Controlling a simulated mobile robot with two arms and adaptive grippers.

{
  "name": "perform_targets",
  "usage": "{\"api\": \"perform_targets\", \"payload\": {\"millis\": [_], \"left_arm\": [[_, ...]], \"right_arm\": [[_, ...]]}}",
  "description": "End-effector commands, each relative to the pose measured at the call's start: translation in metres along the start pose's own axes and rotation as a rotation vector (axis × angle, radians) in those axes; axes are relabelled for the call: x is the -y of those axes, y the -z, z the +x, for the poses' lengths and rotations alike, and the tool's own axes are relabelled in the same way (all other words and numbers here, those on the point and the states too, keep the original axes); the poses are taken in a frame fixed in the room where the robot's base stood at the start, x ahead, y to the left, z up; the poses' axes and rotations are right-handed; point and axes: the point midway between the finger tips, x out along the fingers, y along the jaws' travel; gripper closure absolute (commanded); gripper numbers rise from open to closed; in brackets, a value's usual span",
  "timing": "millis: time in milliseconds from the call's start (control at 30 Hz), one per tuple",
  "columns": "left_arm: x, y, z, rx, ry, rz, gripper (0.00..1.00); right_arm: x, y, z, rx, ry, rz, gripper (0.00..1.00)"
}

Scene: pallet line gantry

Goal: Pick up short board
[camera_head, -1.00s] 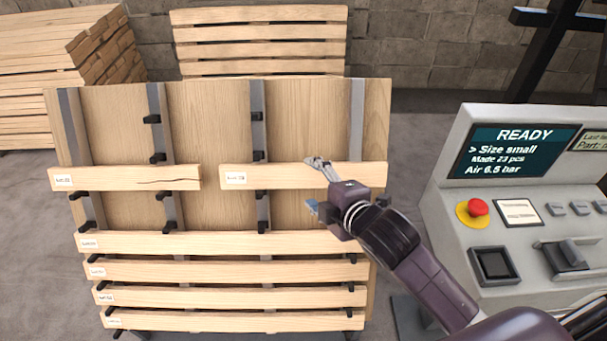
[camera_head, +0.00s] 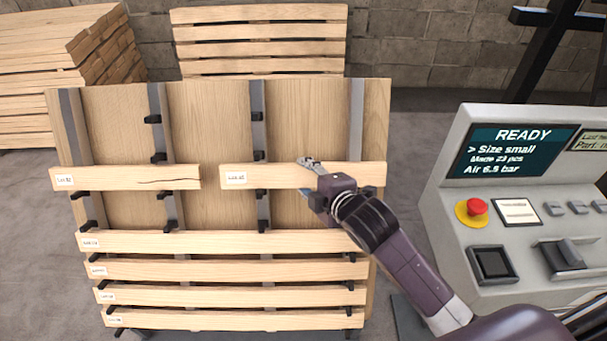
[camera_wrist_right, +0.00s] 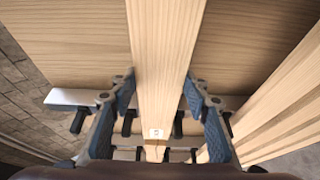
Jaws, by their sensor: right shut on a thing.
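Two short boards share the upper row of the wooden rack. The right short board (camera_head: 275,176) has a small white label at its left end and no visible crack. The left short board (camera_head: 125,178) has a dark crack line along it. My right gripper (camera_head: 308,178) is at the right part of the right short board. In the right wrist view the board (camera_wrist_right: 163,60) runs between the two blue-padded fingers of my right gripper (camera_wrist_right: 158,95), which are shut on it. The board still lies level in the row. My left gripper is out of view.
Several long boards (camera_head: 220,242) lie in rows below on the rack (camera_head: 210,120), held on black pegs. A control console (camera_head: 520,200) with a red button stands at the right. Stacked boards (camera_head: 60,70) stand at the back left.

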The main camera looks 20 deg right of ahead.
Motion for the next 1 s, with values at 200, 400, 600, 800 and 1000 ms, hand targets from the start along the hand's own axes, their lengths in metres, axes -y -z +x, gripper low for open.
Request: {"api": "perform_targets", "payload": {"millis": [200,400,600,800,1000], "left_arm": [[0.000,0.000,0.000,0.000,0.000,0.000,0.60],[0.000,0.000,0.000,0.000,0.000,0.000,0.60],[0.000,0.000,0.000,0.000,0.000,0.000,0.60],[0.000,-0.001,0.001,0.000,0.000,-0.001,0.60],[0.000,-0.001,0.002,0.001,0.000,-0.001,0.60]], "right_arm": [[-0.001,0.000,0.000,0.000,-0.002,0.000,0.88],[-0.001,0.000,-0.001,0.000,-0.002,0.000,0.88],[-0.004,0.005,-0.011,-0.002,-0.003,0.000,0.88],[-0.007,0.015,-0.036,-0.003,-0.003,-0.001,0.88],[-0.006,0.031,-0.075,-0.003,-0.003,0.000,0.88]]}}
